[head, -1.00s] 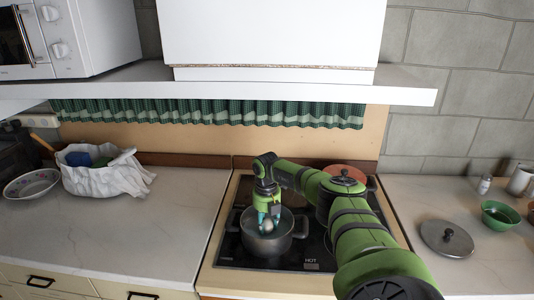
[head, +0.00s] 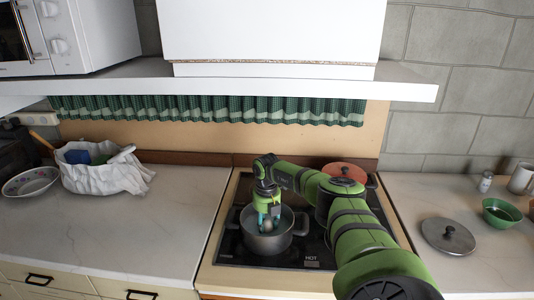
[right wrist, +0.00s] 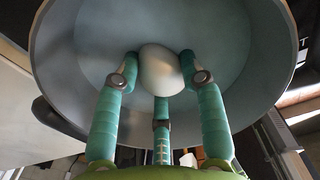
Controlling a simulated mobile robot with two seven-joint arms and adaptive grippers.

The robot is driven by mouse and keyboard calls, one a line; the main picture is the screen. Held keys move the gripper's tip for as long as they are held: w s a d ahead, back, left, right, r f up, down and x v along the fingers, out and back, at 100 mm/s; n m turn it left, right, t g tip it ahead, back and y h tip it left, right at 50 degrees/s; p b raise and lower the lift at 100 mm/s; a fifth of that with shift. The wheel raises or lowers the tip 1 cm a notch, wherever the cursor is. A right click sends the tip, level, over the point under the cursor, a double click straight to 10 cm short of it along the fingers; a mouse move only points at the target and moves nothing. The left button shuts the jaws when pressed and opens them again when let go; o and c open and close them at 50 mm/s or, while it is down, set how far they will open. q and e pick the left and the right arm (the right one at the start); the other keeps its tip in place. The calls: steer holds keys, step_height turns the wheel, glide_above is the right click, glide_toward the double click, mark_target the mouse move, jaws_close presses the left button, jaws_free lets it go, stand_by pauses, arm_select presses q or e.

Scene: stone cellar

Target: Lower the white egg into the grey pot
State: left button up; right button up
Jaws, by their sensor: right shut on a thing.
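The grey pot (head: 264,243) stands on the black cooktop, with its two dark handles out to the sides. My right gripper (head: 267,220) points down into the pot's opening. Its teal fingers are shut on the white egg (head: 267,226). In the right wrist view the egg (right wrist: 160,70) sits between the fingertips of my right gripper (right wrist: 160,80), with the pot's inner wall (right wrist: 60,70) around it. Whether the egg touches the pot's bottom, I cannot tell. My left gripper is not in view.
A reddish pot (head: 345,171) stands behind my right arm on the cooktop. A lid (head: 448,236) and a green bowl (head: 500,212) are on the right counter. A white bag (head: 104,175) and a pale bowl (head: 31,181) are on the left counter, whose front is clear.

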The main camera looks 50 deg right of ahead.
steer(key=shift+f+b, duration=0.7)
steer(key=shift+f, duration=0.25)
stand_by(0.3)
steer(key=o, duration=0.9)
step_height(320, 180, up, 12)
steer(key=shift+r, duration=0.1)
